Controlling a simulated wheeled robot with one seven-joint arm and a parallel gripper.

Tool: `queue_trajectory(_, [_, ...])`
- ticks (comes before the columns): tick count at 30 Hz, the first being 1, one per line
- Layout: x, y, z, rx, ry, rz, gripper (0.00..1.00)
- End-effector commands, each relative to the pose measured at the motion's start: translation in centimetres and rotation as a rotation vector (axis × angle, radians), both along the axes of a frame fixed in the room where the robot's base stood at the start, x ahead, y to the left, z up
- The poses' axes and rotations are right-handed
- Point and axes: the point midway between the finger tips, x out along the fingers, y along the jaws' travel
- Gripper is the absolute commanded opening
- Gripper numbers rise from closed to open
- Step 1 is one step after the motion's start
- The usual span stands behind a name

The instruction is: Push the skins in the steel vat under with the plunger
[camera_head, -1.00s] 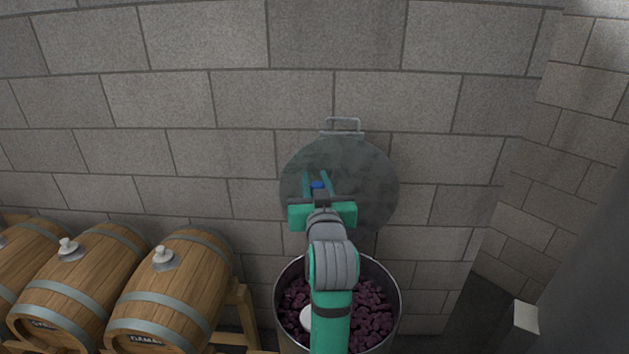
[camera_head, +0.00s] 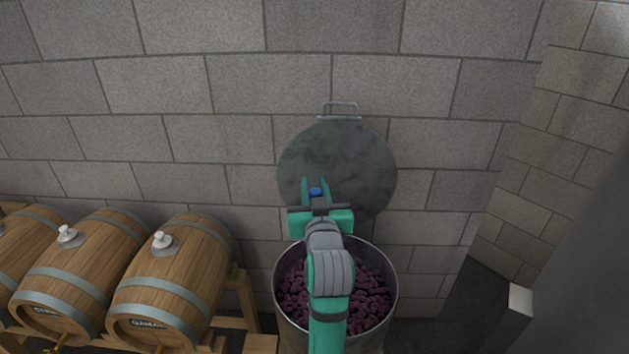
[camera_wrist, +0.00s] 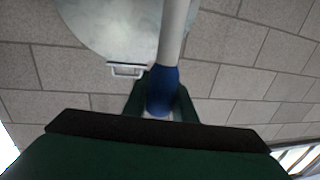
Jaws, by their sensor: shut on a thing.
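My gripper (camera_head: 315,190) is shut on the blue grip (camera_wrist: 162,92) of the plunger, whose pale shaft (camera_wrist: 174,30) runs away from the jaws in the wrist view. In the head view only the blue end of the plunger (camera_head: 315,191) shows between the fingers; its head is hidden behind my arm. The steel vat (camera_head: 279,312) stands below, open, with dark purple skins (camera_head: 371,298) inside. My gripper and forearm are over the vat and cover its middle.
A round grey steel lid (camera_head: 350,160) with a handle stands upright against the block wall (camera_head: 480,130) behind the vat. Wooden barrels (camera_head: 180,270) with white bungs lie on a wooden rack (camera_head: 245,300) at the left. A pale-topped block (camera_head: 520,300) stands at the right.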

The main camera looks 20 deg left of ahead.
Motion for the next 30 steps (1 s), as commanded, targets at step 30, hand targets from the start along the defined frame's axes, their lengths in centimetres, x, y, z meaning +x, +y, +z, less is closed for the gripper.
queue_trajectory(30, [-0.3,-0.3,-5.3,0.001,-0.002,-0.002,0.00])
